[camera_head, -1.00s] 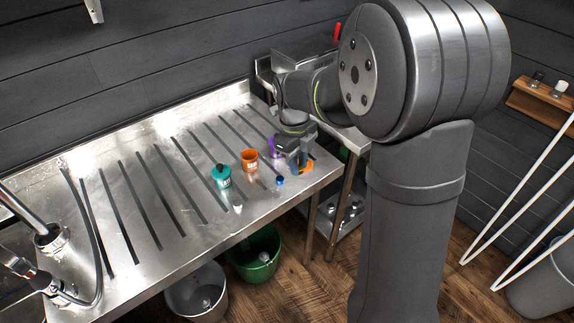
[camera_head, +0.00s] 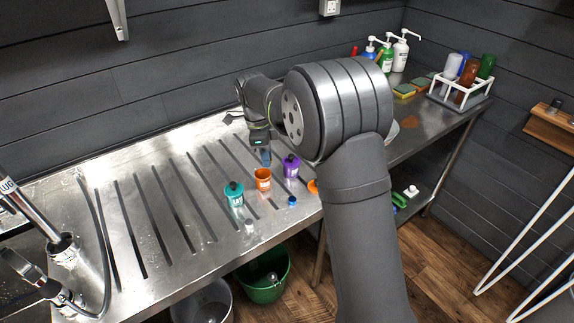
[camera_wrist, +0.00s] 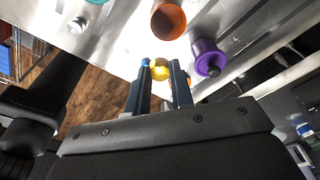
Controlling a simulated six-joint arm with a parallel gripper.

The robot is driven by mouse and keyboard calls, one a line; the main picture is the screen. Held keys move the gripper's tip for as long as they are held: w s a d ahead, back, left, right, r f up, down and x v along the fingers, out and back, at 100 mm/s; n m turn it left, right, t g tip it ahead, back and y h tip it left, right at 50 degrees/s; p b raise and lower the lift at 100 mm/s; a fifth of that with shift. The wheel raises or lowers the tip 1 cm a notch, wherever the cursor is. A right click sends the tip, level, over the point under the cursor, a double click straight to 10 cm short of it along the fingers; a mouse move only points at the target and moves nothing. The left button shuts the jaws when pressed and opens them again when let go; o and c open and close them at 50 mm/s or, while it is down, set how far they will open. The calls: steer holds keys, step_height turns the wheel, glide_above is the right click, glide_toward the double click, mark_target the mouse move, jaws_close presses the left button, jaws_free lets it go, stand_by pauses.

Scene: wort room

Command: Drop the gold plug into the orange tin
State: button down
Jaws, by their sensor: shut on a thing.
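The gold plug (camera_wrist: 160,73) is between the fingertips of my gripper (camera_wrist: 160,66) in the wrist view. My gripper is shut on it. In the head view my gripper (camera_head: 265,156) is just behind the orange tin (camera_head: 263,185), and the plug cannot be made out there. The orange tin stands upright on the steel drainboard and looks open at the top. In the wrist view the orange tin (camera_wrist: 168,20) is just beyond the fingertips, with a gap between it and the plug.
A small blue piece (camera_head: 292,201) lies in front. An orange item (camera_head: 313,186) is partly hidden by my arm. The drainboard (camera_head: 120,185) farther left is clear.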

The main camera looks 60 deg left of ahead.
steer(key=shift+s+a+f+n, duration=0.1)
steer(key=shift+s+a+n, duration=0.1)
steer(key=shift+a+n, duration=0.15)
steer(key=shift+a+f, duration=0.15)
steer(key=shift+f, duration=2.75)
steer(key=c, duration=1.2)
jaws_free()
steer(key=r, duration=0.5)
steer(key=s+r, duration=0.1)
steer(key=r, duration=0.5)
steer(key=a+r, duration=0.1)
steer(key=r, duration=0.5)
steer(key=shift+s+r, duration=0.15)
steer(key=shift+s, duration=0.25)
